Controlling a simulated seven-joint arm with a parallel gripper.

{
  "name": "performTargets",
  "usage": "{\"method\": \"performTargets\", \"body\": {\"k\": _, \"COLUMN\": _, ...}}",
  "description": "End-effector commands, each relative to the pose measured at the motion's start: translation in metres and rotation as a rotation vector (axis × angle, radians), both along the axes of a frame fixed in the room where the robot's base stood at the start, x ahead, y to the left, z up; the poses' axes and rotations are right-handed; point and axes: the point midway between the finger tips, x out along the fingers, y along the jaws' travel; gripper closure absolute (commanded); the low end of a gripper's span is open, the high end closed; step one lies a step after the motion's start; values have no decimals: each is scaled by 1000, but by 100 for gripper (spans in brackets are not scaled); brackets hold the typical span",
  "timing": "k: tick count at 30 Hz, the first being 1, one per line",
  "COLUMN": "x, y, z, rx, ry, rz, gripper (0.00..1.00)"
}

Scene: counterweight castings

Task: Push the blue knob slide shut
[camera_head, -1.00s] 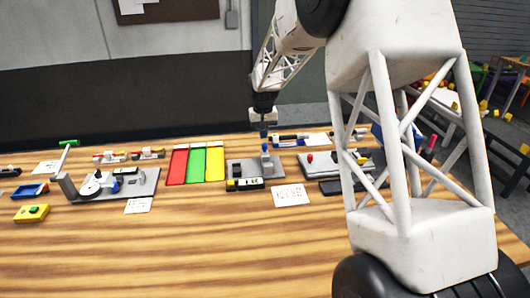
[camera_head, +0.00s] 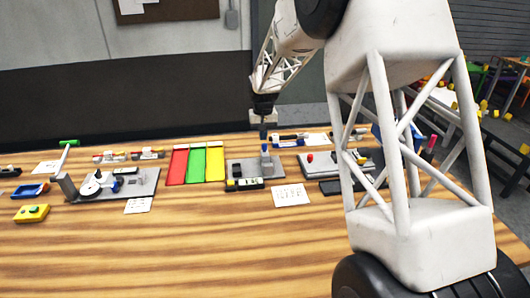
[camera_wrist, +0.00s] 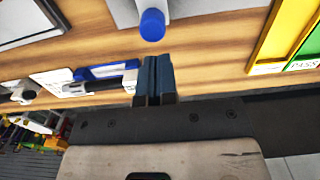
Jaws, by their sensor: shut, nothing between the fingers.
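The blue knob (camera_head: 265,149) stands up on a grey base plate (camera_head: 272,174) near the middle of the table. In the wrist view the knob (camera_wrist: 152,25) shows as a round blue end on a pale part, just beyond my fingertips. My gripper (camera_head: 263,136) points down just above and behind the knob. In the wrist view its dark fingers (camera_wrist: 159,62) are shut together with nothing between them. A small gap of table shows between fingers and knob there. I cannot tell how far the slide is open.
A black block (camera_head: 245,184) sits at the plate's front edge. Red, green and yellow panels (camera_head: 196,165) lie left of the plate. Another grey fixture (camera_head: 330,165) is to the right, and a white card (camera_head: 291,195) in front. The table's front is clear.

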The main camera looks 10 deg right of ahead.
Motion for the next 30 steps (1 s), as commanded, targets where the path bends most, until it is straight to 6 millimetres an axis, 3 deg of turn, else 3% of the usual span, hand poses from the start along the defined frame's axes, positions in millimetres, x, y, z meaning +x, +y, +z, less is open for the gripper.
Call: {"method": "performTargets", "body": {"k": 30, "x": 0, "y": 0, "z": -27, "rx": 0, "ry": 0, "rz": 0, "gripper": 100}}
